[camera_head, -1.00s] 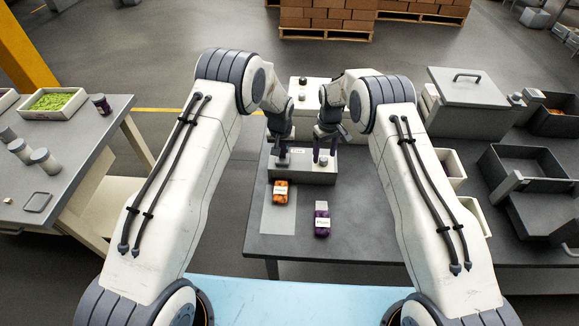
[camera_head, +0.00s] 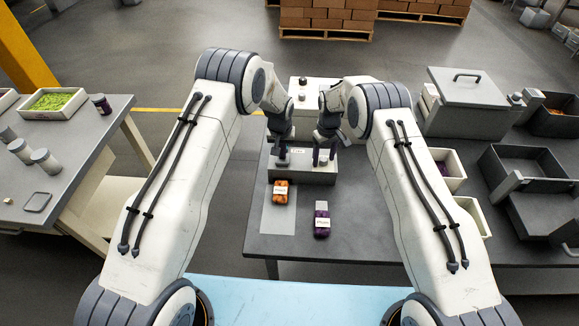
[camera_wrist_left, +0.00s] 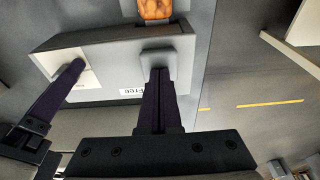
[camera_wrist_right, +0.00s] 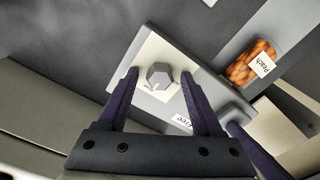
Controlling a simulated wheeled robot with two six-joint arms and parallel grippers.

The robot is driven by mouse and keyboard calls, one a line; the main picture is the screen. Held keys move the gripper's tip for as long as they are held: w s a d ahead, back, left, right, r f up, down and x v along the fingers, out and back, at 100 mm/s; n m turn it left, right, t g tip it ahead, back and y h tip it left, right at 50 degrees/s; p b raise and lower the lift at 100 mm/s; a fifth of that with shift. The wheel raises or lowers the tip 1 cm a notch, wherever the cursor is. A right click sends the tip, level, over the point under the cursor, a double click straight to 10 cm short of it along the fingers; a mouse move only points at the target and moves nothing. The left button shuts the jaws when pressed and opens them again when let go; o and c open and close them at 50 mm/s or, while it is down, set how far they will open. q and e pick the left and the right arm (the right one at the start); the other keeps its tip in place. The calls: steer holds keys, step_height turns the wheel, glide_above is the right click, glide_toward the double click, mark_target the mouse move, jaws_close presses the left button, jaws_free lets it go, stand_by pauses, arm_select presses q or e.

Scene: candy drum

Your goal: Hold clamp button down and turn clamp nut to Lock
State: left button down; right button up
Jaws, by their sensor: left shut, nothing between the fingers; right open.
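The grey clamp block (camera_head: 318,176) stands on the table's far left part. Its hexagonal clamp nut (camera_wrist_right: 159,76) sits on a pale plate, between the spread fingertips of my right gripper (camera_wrist_right: 159,75). I cannot tell whether the fingers touch it. My left gripper (camera_wrist_left: 160,72) is shut and empty, its tips pointing down at the square grey clamp button (camera_wrist_left: 170,58). The tips appear to meet the button; how far it is pressed is unclear. A label (camera_wrist_right: 183,122) on the block reads "Free". Both grippers also show in the head view, the left (camera_head: 282,160) and the right (camera_head: 321,160).
An orange pack marked Peach (camera_head: 281,192) lies on a grey mat (camera_head: 277,222) before the block. A purple pack (camera_head: 322,220) lies to its right. Dark trays (camera_head: 540,210) and a lidded box (camera_head: 470,95) fill the right.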

steer(key=shift+f, duration=0.2)
steer(key=shift+r, duration=0.25)
stand_by(0.3)
steer(key=c, duration=1)
steer(key=n, duration=0.3)
steer(key=shift+c, duration=0.2)
steer(key=shift+n, duration=0.3)
